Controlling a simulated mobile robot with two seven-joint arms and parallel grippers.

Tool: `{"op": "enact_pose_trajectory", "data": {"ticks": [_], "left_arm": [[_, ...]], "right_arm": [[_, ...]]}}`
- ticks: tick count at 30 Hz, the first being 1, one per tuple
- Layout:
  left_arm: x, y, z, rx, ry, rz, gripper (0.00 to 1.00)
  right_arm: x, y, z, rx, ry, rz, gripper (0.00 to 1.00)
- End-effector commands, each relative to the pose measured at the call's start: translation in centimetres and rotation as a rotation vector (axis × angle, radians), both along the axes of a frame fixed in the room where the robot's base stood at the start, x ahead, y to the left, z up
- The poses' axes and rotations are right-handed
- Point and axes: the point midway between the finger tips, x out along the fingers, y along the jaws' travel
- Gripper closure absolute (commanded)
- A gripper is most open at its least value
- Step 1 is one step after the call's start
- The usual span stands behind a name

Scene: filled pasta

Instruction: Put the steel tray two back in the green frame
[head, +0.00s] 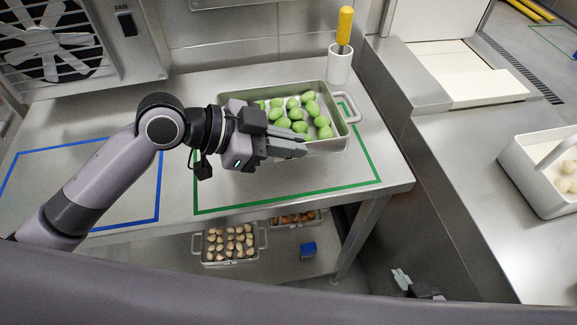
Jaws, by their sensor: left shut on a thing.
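A steel tray (335,136) holds several green filled pasta pieces (297,111). It is over the back part of the green frame (290,201) taped on the steel table. Its right handle (351,106) overlaps the frame's right line, and the tray hides much of the back line. I cannot tell whether the tray rests on the table or hangs slightly above it. My right gripper (404,279) shows small and low at the right, below the table, apart from the tray.
A blue taped frame (159,190) lies empty at left, under my left arm. A white holder (339,66) with a yellow-handled tool stands behind the tray. Trays with pale pieces (231,262) and brown pieces sit on the lower shelf. A white-handled container (530,178) stands on the right counter.

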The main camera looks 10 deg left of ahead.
Motion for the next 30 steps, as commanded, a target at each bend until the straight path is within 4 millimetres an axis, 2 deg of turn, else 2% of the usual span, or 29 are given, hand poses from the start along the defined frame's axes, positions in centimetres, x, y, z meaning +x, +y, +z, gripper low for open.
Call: {"op": "enact_pose_trajectory", "data": {"ticks": [3, 8, 15, 23, 26, 30], "left_arm": [[0.0, 0.0, -1.7, -0.003, -0.003, 0.001, 1.0], [0.1, 0.0, -2.8, -0.002, -0.004, 0.001, 1.0], [0.0, 0.0, -6.2, -0.003, -0.002, 0.001, 1.0], [0.0, 0.0, -6.7, -0.003, -0.006, 0.0, 1.0], [0.0, 0.0, -6.9, 0.0, -0.001, 0.0, 0.68], [0.0, 0.0, -6.8, 0.0, -0.001, 0.0, 0.66]], "right_arm": [[0.0, 0.0, -0.1, 0.0, 0.0, 0.0, 1.0], [0.0, 0.0, -0.1, 0.0, 0.0, 0.0, 1.0], [0.0, 0.0, -0.3, 0.0, 0.0, 0.0, 1.0], [0.0, 0.0, -0.3, 0.0, 0.0, 0.0, 1.0], [0.0, 0.0, -0.3, 0.0, 0.0, 0.0, 1.0], [0.0, 0.0, -0.3, 0.0, 0.0, 0.0, 1.0]]}}
